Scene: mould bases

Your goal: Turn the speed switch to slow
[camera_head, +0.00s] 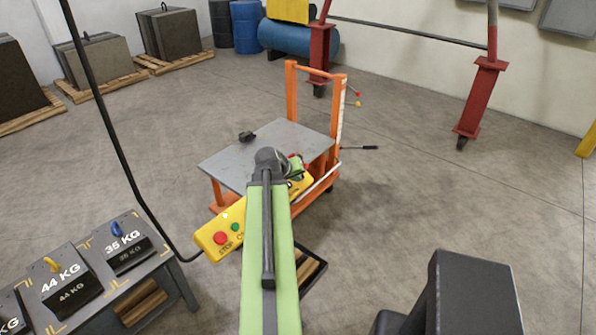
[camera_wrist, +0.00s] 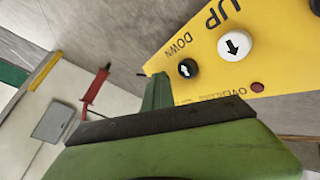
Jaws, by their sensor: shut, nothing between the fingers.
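A yellow control pendant (camera_head: 227,232) hangs in front of me in the head view, its middle covered by my green arm. Red and green buttons and the word STOP show on its left end. In the wrist view the pendant (camera_wrist: 275,25) fills the upper right, with a white arrow button (camera_wrist: 235,45) by UP, a black arrow button (camera_wrist: 187,68) by DOWN and a small red lamp (camera_wrist: 257,87). I cannot make out the speed switch. My gripper (camera_wrist: 157,92) is shut and empty, its green tip at the pendant's edge near the black button; I cannot tell whether it touches.
A black cable (camera_head: 118,160) runs down to the pendant's left end. An orange trolley with a grey top (camera_head: 245,150) stands behind. A bench with weights (camera_head: 125,240) is at lower left. A red gantry leg (camera_head: 480,100) stands at back right. Open floor lies right.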

